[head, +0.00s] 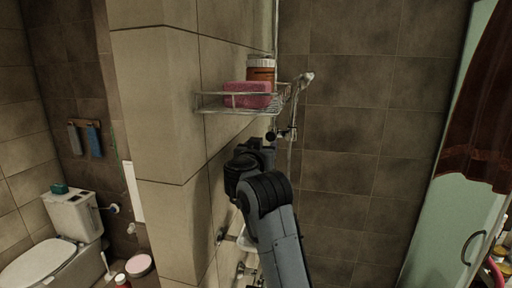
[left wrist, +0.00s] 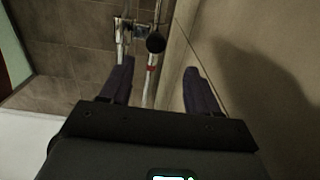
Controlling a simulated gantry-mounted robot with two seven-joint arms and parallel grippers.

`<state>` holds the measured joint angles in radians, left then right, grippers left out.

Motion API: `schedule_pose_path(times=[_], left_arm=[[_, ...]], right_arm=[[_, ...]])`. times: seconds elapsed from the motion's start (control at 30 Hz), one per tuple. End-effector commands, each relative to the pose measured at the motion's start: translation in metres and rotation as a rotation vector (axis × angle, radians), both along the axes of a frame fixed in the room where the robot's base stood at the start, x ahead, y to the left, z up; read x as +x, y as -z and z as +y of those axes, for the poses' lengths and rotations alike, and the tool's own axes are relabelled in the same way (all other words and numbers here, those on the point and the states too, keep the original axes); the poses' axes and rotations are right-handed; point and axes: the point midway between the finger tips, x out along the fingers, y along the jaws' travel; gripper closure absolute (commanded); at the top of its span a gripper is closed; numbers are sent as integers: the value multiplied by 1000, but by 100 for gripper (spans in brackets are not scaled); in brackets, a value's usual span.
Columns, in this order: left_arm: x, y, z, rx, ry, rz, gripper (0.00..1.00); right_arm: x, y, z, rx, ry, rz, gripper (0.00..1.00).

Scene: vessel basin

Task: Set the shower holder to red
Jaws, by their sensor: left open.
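The shower holder is a chrome clamp on a vertical rail with a round black knob; in the left wrist view the knob (left wrist: 156,43) is just beyond my fingertips. In the head view the shower holder (head: 284,134) shows right beside my gripper. My right gripper is not in view.
A wire shelf (head: 215,103) with a pink sponge (head: 247,95) and an orange-brown jar (head: 261,70) hangs above my gripper. The shower head (head: 305,78) is at the shelf's right. A tiled wall (left wrist: 245,60) runs close by my right-hand finger in the wrist view.

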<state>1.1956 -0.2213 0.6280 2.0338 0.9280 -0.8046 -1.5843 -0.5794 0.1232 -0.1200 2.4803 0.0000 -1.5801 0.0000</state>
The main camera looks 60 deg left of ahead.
Motion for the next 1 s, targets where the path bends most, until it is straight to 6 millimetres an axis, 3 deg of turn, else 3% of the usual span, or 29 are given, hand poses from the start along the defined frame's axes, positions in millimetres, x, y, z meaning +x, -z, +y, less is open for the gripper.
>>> schedule_pose_path(times=[0.03, 0.13, 0.8, 1.0], left_arm=[[2, 4, -3, 7, 7, -5, 39], [4, 4, -2, 9, 8, -10, 39], [65, 2, 64, 7, 8, -12, 39], [74, 3, 73, 5, 9, -13, 39]], right_arm=[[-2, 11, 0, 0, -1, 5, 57], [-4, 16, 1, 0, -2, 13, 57], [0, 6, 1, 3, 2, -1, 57], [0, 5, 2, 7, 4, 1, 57]])
